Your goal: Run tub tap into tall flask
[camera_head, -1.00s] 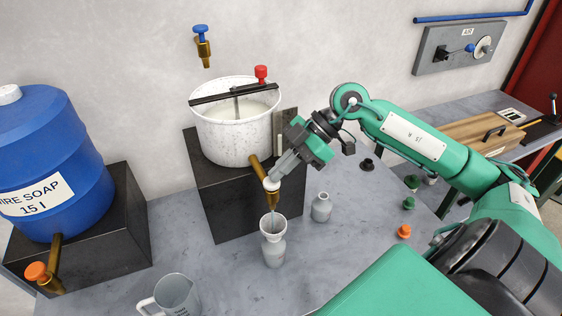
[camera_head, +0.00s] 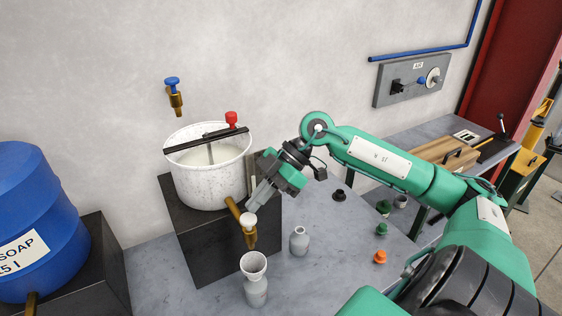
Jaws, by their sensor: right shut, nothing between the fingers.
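The white speckled tub (camera_head: 205,180) stands on a dark block and holds a pale liquid. Its brass tap (camera_head: 249,238) has a white knob (camera_head: 249,219) and points down over a grey flask (camera_head: 256,293). The flask stands upright on the bench with a wide pale funnel-like mouth (camera_head: 253,262) just below the spout. I make out no stream between them. My right gripper (camera_head: 254,205) is shut and empty, its fingertips close to the white knob; I cannot tell whether they touch it. My left gripper is not in view.
A smaller grey bottle (camera_head: 299,241) stands right of the tall flask. Green and orange stoppers (camera_head: 380,256) lie further right. A blue soap barrel (camera_head: 35,225) stands at the left. A blue wall tap (camera_head: 174,95) hangs above the tub.

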